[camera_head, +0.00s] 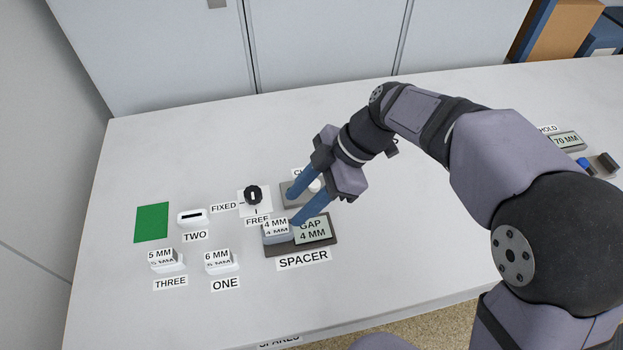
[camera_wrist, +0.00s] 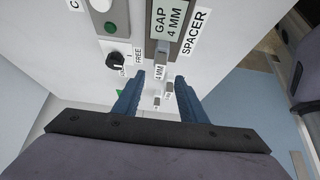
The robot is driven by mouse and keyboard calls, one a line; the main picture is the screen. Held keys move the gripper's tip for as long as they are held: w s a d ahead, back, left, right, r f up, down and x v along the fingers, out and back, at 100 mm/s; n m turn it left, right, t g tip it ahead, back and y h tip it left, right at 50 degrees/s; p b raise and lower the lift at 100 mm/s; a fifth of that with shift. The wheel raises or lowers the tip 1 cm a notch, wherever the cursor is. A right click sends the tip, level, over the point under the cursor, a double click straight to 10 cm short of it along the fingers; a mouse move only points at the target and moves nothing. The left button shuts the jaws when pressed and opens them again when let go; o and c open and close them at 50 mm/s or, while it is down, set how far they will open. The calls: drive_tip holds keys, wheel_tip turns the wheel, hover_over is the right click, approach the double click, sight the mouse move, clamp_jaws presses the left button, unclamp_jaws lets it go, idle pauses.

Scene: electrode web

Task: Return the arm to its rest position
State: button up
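My gripper (camera_head: 294,210) is open, with two blue fingers spread apart above the spacer. It also shows in the wrist view (camera_wrist: 160,78), with nothing held between the fingers. The spacer (camera_head: 271,250) is a dark base with a display reading GAP 4 MM (camera_head: 312,230). A block marked 4 MM (camera_head: 276,237) sits on the spacer's left side, close to the lower fingertip; whether they touch cannot be told. The block also shows in the wrist view (camera_wrist: 161,60), beyond the fingertips. My arm reaches in from the right over the table.
On the white table (camera_head: 130,300) are a 5 MM block (camera_head: 163,266) at THREE, a 6 MM block (camera_head: 219,267) at ONE, an empty slot TWO (camera_head: 192,217), a green square (camera_head: 152,222) and a black FIXED/FREE knob (camera_head: 253,195). The table's back middle is clear.

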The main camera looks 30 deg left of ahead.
drive_tip(key=w+d+m+t+h+p, duration=0.1)
drive_tip(key=w+d+m+t+p, duration=0.15)
drive_tip(key=d+m, duration=0.5)
drive_tip(key=w+d+m+t+h+p, duration=0.15)
drive_tip(key=w+d+m, duration=0.25)
drive_tip(key=d, duration=0.6)
drive_tip(key=s+d+m+h+p, duration=0.1)
drive_tip(key=s+d+m+p, duration=0.1)
drive_tip(key=d+m, duration=0.5)
drive_tip(key=s+d+m+h+p, duration=0.1)
drive_tip(key=s+d+m+p, duration=0.1)
drive_tip(key=d+m, duration=0.6)
drive_tip(key=s+d, duration=0.1)
drive_tip(key=d, duration=0.4)
drive_tip(key=shift+d+f+t+p, duration=0.2)
drive_tip(key=shift+t+p, duration=0.2)
drive_tip(key=shift+m, duration=0.25)
